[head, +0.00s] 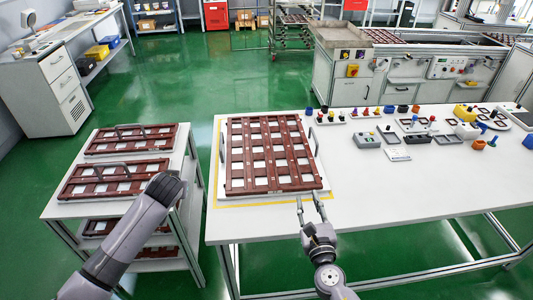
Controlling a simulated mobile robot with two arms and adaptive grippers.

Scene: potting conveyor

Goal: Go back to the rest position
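My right gripper (310,202) is at the front edge of the brown grid tray (232,186) on the white table. Its two fingers are spread apart with nothing visible between them. The fingertips are close to the tray's front edge; I cannot tell whether they touch. My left arm comes in from the lower left and passes in front of the tray cart, ending in a dark ribbed part. No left fingers show.
The white table (390,192) holds small coloured parts and boxes on its right half. A cart (56,205) with several brown trays stands left, separated by a narrow gap. Green floor is clear behind the cart. A machine bench (405,78) stands at the back right.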

